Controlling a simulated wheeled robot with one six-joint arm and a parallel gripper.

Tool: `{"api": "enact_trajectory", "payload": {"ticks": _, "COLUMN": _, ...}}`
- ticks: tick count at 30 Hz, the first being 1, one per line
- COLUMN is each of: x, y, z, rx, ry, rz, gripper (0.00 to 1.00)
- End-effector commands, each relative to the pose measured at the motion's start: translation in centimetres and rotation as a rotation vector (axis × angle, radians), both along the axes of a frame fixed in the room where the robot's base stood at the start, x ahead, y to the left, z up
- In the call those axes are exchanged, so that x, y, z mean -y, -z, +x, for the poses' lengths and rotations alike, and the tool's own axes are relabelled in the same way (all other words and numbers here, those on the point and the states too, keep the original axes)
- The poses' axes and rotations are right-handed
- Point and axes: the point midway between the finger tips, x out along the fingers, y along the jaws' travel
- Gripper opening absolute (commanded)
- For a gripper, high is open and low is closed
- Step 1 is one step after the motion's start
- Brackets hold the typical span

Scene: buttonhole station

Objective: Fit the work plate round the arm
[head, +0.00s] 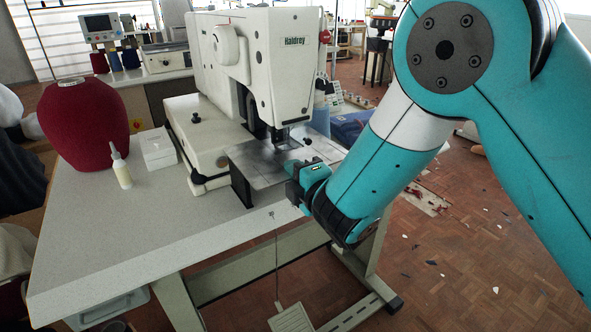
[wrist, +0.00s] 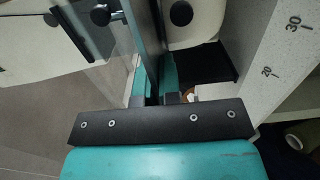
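The work plate (head: 262,166) is a flat, shiny metal sheet below the needle head of the white sewing machine (head: 262,65). It looks about level in the head view. In the wrist view the plate (wrist: 148,35) is seen nearly edge-on, and its edge runs down between the fingers. My gripper (head: 299,180) is at the plate's near right edge; its fingers (wrist: 155,92) appear closed on that edge. The machine's lower arm is mostly hidden by the plate, so I cannot tell how far the plate surrounds it. A dark block (head: 241,187) shows below the plate's left side.
The pale table (head: 110,225) is clear at its front. A red thread cone (head: 85,122), a small bottle (head: 121,168) and a white box (head: 157,148) stand at the left. A pedal (head: 291,318) is below. A printed scale (wrist: 280,45) shows in the wrist view.

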Motion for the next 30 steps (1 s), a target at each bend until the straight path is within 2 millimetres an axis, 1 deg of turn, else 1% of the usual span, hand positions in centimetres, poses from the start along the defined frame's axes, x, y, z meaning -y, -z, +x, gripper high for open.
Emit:
{"api": "enact_trajectory", "payload": {"ticks": 23, "x": 0.00, "y": -0.01, "z": -0.21, "rx": 0.005, "ry": -0.001, "rz": 0.002, "gripper": 0.00}}
{"api": "enact_trajectory", "payload": {"ticks": 24, "x": 0.00, "y": -0.01, "z": -0.21, "rx": 0.005, "ry": -0.001, "rz": 0.002, "gripper": 0.14}}
{"api": "enact_trajectory", "payload": {"ticks": 27, "x": 0.01, "y": 0.03, "z": -0.22, "rx": 0.004, "ry": 0.000, "rz": 0.001, "gripper": 0.34}}
{"api": "enact_trajectory", "payload": {"ticks": 30, "x": 0.00, "y": 0.08, "z": -0.23, "rx": 0.003, "ry": 0.000, "rz": 0.002, "gripper": 0.34}}
